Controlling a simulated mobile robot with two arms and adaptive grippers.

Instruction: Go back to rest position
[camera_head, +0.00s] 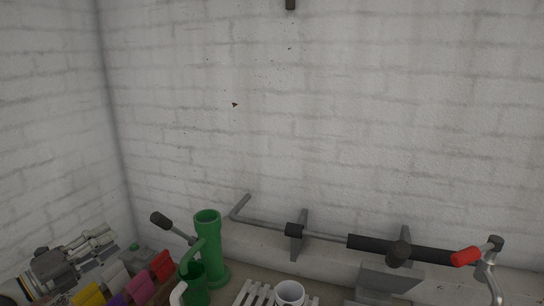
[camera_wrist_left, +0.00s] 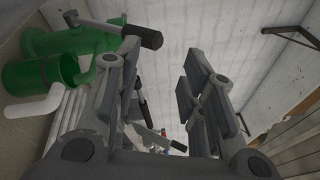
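My left gripper (camera_head: 98,241) is in the lower left corner of the head view, above colourful block-like items. In the left wrist view its two grey fingers (camera_wrist_left: 163,80) stand well apart, with nothing held between them. A grey lever with a black handle (camera_wrist_left: 138,33) shows beyond the left finger. My right gripper shows in neither view.
A green upright cylinder (camera_head: 208,245) stands right of the left gripper; green parts (camera_wrist_left: 75,42) also show in the wrist view. A white cup (camera_head: 290,292) and a long grey bar (camera_head: 325,236) with a red-handled end (camera_head: 466,257) lie farther right. White brick walls enclose the corner.

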